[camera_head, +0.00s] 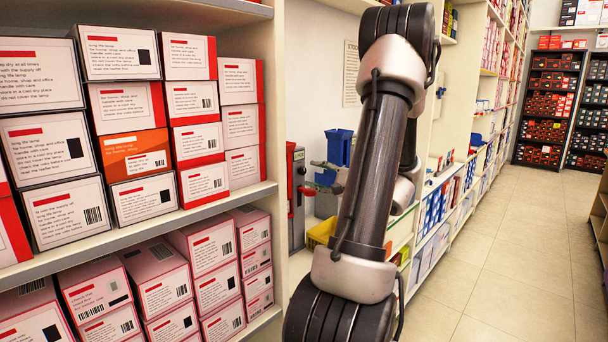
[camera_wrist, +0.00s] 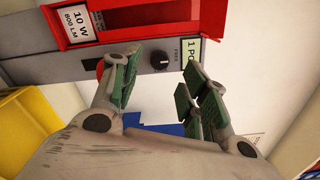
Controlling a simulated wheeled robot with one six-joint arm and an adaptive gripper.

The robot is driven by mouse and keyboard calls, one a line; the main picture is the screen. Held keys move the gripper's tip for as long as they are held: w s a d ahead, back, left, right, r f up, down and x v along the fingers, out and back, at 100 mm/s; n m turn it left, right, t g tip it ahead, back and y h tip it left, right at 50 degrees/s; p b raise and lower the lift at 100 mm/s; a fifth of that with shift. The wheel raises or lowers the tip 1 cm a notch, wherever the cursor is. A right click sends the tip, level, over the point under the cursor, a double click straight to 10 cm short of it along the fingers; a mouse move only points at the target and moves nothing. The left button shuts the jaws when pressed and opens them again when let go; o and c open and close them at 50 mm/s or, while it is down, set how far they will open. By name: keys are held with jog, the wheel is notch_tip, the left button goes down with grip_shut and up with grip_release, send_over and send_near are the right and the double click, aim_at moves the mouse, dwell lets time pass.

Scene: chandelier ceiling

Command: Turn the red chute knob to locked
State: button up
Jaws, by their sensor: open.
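The dispenser is a grey unit with a red front (camera_wrist: 130,18), seen close and turned in the wrist view; it also stands upright behind my arm in the head view (camera_head: 297,205). A small red rounded part (camera_wrist: 100,69) shows at its edge, mostly hidden behind my left finger; I cannot tell its setting. A black knob (camera_wrist: 158,61) sits on the grey panel beside small lettering. My gripper (camera_wrist: 160,78) is open, with green-padded fingers on either side of the black knob's place in the picture and nothing between them.
A blue bin (camera_head: 338,147) and a yellow bin (camera_head: 321,233) are close to the dispenser. The yellow bin also shows in the wrist view (camera_wrist: 28,125). Shelves of boxes (camera_head: 130,228) stand at left. The tiled aisle (camera_head: 500,270) is clear.

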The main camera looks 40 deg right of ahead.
aim_at(304, 171)
jog(key=shift+w+a, duration=0.15)
jog(key=shift+w, duration=2.1)
grip_shut()
